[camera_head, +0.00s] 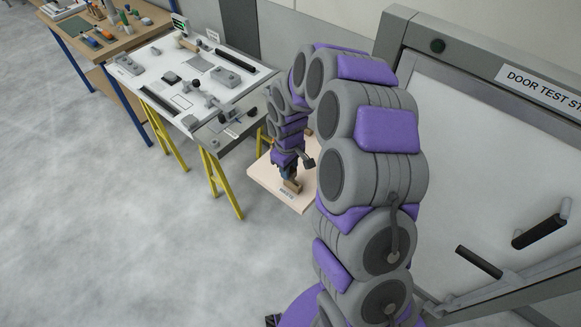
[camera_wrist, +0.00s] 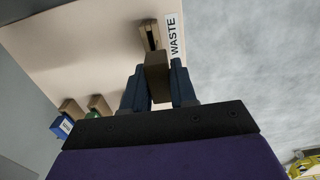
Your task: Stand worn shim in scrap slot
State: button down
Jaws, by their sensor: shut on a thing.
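My gripper (camera_wrist: 158,85) is shut on a brown block-like piece, the shim (camera_wrist: 157,72), which sits between its two dark blue fingers. Beyond the shim is a narrow tan holder with a dark slot (camera_wrist: 148,34), beside a white label reading WASTE (camera_wrist: 173,36). The shim's far end overlaps the near end of the holder in the wrist view, so I cannot tell whether they touch. In the head view my gripper (camera_head: 290,175) is low over the pale board (camera_head: 264,172). A tan piece (camera_head: 292,187) shows just below the fingers.
Small brown blocks (camera_wrist: 97,103), a green item (camera_wrist: 91,115) and a blue item (camera_wrist: 62,127) are at the left in the wrist view. A white table on yellow trestles (camera_head: 150,75), a wooden bench (camera_head: 90,45) and a door test stand (camera_head: 480,120) surround my arm. Floor at left is clear.

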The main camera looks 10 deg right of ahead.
jog(key=shift+a, duration=0.1)
jog(key=shift+d+f, duration=0.2)
jog(key=shift+d, duration=0.4)
jog(key=shift+a+f, duration=0.35)
jog(key=shift+f, duration=0.05)
jog(key=shift+a+r, duration=0.1)
jog(key=shift+d+r, duration=0.3)
jog(key=shift+r, duration=0.1)
jog(key=shift+a, duration=0.15)
jog(key=shift+d, duration=0.45)
